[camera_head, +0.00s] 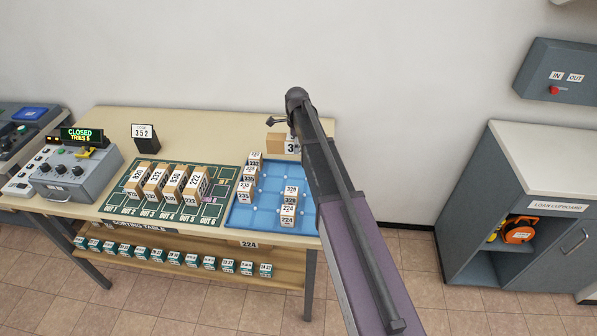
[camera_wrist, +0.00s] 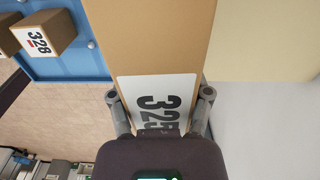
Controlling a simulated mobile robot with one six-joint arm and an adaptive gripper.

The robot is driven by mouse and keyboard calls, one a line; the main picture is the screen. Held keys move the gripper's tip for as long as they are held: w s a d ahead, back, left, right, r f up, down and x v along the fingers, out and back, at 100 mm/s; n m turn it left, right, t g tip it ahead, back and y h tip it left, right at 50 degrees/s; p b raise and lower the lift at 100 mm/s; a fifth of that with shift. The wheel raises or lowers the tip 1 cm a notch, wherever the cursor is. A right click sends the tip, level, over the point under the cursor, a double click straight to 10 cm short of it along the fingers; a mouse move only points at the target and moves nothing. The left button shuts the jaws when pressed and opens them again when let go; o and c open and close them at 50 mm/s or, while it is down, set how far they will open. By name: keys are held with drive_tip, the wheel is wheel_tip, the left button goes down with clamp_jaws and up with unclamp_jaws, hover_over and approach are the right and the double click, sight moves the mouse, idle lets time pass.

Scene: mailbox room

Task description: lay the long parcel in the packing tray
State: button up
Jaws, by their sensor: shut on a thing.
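A long brown parcel with a white label (camera_wrist: 158,40) runs up the middle of the wrist view; its number seems to be 325. My gripper (camera_wrist: 160,95) is shut on it, one finger at each side of the labelled end. In the head view the parcel (camera_head: 276,139) shows at the table's back right, partly hidden by my arm. The blue tray (camera_head: 268,184), taken to be the packing tray, lies in front of it and holds several numbered boxes.
Several tall numbered boxes (camera_head: 174,183) stand on a green mat (camera_head: 125,205) left of the tray. A cupboard (camera_head: 520,190) stands at right.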

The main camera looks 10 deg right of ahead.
drive_tip(key=shift+m, duration=0.4)
drive_tip(key=b, duration=0.6)
hover_over(297, 171)
wheel_tip(297, 171, down, 6)
drive_tip(key=shift+f, duration=0.15)
idle(0.4)
drive_tip(key=shift+f+b, duration=1.85)
drive_tip(key=shift+b, duration=0.2)
drive_tip(key=shift+f, duration=0.15)
drive_tip(key=o, duration=1.3)
drive_tip(key=shift+o, duration=0.2)
drive_tip(key=shift+r, duration=0.2)
wheel_tip(297, 171, up, 12)
drive_tip(key=p, duration=1.2)
